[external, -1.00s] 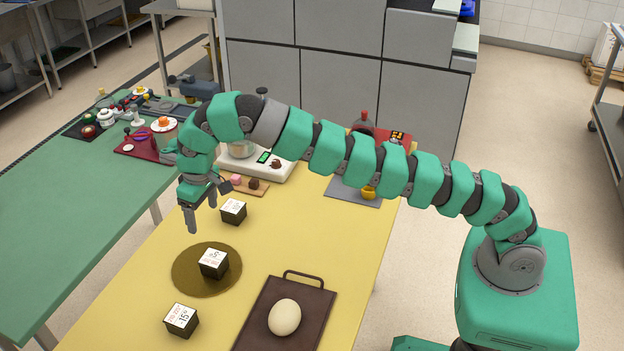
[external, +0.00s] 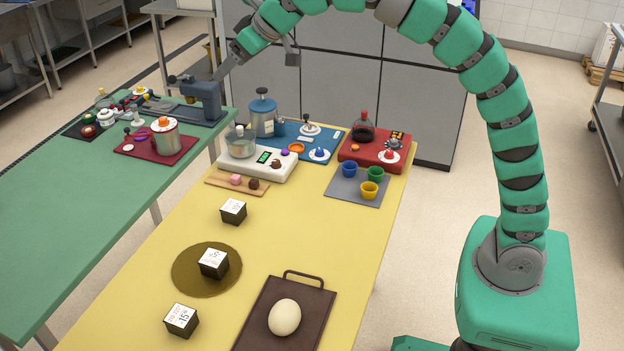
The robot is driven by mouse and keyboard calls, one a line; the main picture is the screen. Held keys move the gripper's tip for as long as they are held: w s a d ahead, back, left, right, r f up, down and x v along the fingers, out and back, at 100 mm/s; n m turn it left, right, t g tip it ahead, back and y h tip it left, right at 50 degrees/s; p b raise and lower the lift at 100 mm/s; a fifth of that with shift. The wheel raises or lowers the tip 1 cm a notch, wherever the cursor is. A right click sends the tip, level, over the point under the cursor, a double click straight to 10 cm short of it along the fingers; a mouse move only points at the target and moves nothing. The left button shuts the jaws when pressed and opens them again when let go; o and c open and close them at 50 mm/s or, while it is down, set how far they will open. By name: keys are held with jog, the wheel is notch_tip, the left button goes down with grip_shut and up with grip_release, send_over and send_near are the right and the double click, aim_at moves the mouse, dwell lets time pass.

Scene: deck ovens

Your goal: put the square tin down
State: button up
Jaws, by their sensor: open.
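Three dark square tins with white labelled tops stand upright on the yellow table. One tin (external: 213,263) stands on the round brown mat (external: 190,283). Another tin (external: 233,211) stands behind it on bare table, and a third tin (external: 181,320) stands near the front left. I cannot tell from looks alone which one is the task's tin. My gripper (external: 256,66) is open and empty, raised high at the top of the view, well away from all three tins. Part of my arm is cut off by the top edge.
A dark tray (external: 257,330) with an egg-like object (external: 284,317) lies at the front right. A white scale (external: 275,168), a red unit (external: 375,152) and a grey mat with cups (external: 342,190) fill the back. Bare yellow table lies between.

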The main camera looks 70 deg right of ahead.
jog(key=s+d+r+t, duration=0.3)
jog(key=s+r, duration=0.5)
jog(key=s, duration=0.3)
jog(key=s+d+r+t, duration=0.3)
jog(key=s+d+r, duration=0.1)
jog(key=s+r, duration=0.5)
jog(key=shift+s+d+r+t, duration=0.2)
jog(key=shift+s+r+t, duration=0.15)
jog(key=shift+s, duration=0.5)
jog(key=shift+f, duration=0.1)
jog(key=shift+f+b, duration=0.3)
